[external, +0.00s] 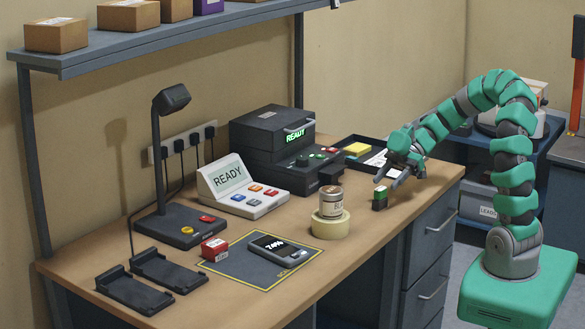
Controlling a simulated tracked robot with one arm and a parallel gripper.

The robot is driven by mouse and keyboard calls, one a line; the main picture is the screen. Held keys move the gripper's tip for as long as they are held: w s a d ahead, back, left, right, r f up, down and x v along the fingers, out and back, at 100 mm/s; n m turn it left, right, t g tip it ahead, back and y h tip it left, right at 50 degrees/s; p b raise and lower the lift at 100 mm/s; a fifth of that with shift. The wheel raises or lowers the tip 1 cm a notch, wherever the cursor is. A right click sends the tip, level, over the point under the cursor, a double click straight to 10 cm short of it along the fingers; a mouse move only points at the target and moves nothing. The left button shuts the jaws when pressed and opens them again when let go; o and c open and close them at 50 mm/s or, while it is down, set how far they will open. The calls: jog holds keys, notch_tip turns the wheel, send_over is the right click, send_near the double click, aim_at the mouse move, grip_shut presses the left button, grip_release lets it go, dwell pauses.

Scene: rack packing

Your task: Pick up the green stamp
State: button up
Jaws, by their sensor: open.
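The fingers look apart from the stamp, though the exact gap is hard to judge from this angle.
A can (331,202) stands in a tape roll (330,226) left of the stamp. A black tray (362,147) with papers lies behind my gripper. A handheld device (281,249) lies on a dark mat (252,270). The desk's front right is clear.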

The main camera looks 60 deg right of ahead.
aim_at(380, 187)
jog(key=x, duration=0.4)
jog(key=shift+s+a+f, duration=0.1)
jog(key=shift+a+f, duration=0.2)
jog(key=shift+a, duration=0.05)
grip_shut()
jog(key=shift+r, duration=1.9)
jog(key=s+r, duration=0.1)
jog(key=s, duration=1.5)
jog(key=shift+d, duration=0.25)
